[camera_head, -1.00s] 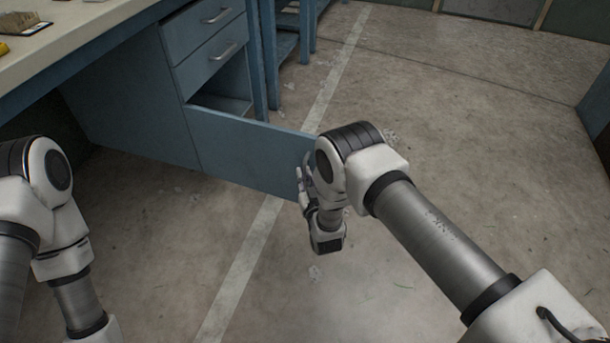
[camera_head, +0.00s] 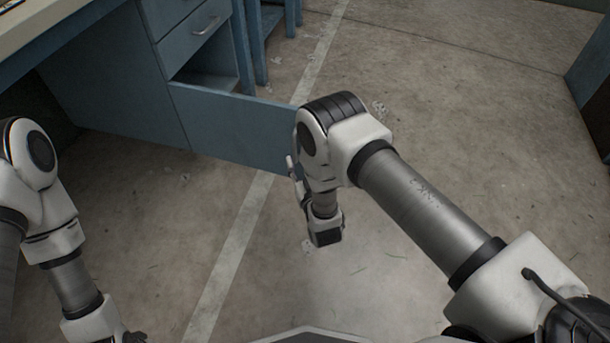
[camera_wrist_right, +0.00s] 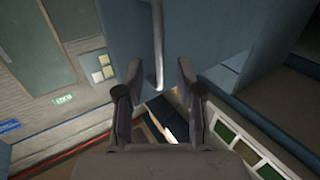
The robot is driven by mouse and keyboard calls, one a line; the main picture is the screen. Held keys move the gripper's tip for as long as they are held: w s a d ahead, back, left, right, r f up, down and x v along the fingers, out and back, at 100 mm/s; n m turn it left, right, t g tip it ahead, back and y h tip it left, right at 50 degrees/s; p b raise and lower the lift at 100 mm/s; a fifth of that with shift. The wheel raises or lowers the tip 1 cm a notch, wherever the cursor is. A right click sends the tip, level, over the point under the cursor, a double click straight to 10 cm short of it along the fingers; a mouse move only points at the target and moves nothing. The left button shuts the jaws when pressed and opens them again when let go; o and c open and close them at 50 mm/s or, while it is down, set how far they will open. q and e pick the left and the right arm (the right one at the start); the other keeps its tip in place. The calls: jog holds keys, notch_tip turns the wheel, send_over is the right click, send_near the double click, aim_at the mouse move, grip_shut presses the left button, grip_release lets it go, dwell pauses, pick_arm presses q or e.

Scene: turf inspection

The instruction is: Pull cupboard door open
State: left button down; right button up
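The blue cupboard door (camera_head: 232,128) stands swung out from the blue cabinet under the bench, with an open compartment behind it. My right gripper (camera_head: 292,168) is at the door's free end, partly hidden by my own wrist. In the right wrist view, my right gripper (camera_wrist_right: 160,100) has its two fingers apart. A grey bar handle (camera_wrist_right: 158,45) on the blue door panel runs down to between the fingers, with gaps on both sides. My left gripper (camera_head: 132,338) is only just in view at the bottom edge, and its fingers are cut off.
A drawer (camera_head: 195,35) with a metal handle sits above the open compartment. The workbench top (camera_head: 45,15) is at the upper left. Clear concrete floor (camera_head: 460,150) with a pale painted line lies right of the door. A blue unit (camera_head: 590,75) stands at the far right.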

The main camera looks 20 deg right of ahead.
jog(key=s, duration=0.6)
jog(key=shift+s, duration=0.4)
jog(key=s+d+m+g+h, duration=0.1)
jog(key=s+d+g+h, duration=0.2)
jog(key=d, duration=0.6)
jog(key=s+f+g+y, duration=0.2)
jog(key=s+f+g, duration=0.2)
jog(key=s+g, duration=0.7)
jog(key=s+f+g+y, duration=0.2)
jog(key=s+f+g, duration=0.2)
jog(key=s, duration=1.2)
notch_tip(320, 180, up, 34)
jog(key=p, duration=3.4)
jog(key=shift+a+n+h, duration=0.3)
jog(key=shift+a, duration=0.05)
